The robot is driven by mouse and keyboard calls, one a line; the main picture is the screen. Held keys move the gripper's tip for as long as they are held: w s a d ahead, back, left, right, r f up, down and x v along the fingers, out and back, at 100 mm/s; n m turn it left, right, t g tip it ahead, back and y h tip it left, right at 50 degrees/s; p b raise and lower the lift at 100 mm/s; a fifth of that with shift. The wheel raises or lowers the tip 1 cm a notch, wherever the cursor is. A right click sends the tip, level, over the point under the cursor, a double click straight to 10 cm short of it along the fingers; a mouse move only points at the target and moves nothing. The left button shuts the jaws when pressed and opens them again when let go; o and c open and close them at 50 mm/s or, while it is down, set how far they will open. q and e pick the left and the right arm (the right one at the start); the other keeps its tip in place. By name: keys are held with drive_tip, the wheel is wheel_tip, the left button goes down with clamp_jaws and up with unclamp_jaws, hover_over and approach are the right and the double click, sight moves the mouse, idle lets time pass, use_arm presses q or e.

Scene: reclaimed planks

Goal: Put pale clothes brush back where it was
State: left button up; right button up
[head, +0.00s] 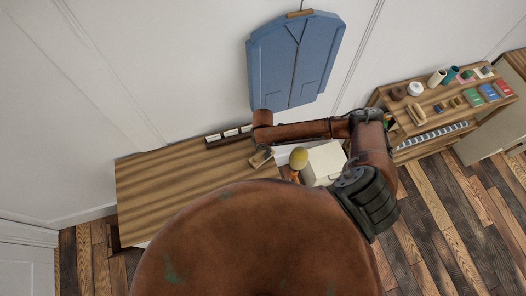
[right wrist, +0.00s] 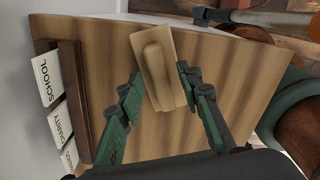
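The pale clothes brush (right wrist: 158,65), a light wooden block with a raised grip, is between the fingers of my right gripper (right wrist: 161,84) in the right wrist view. Both fingertips appear to touch its sides, and it sits slightly tilted between them. My right arm hides some of that area. Whether the brush touches the tabletop cannot be told. My left gripper is not in view.
A dark rack with white cards reading SCHOOL and CHARITY (right wrist: 60,127) stands on the table's wall side. A yellow-topped item (head: 299,158) and a white box (head: 325,162) are right of the brush. A blue garment (head: 296,60) hangs above; a stocked shelf (head: 440,100) stands right.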

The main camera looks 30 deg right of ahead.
sight(263, 152)
wheel_tip(263, 152, up, 11)
drive_tip(key=shift+r+b, duration=0.15)
drive_tip(key=shift+b, duration=0.25)
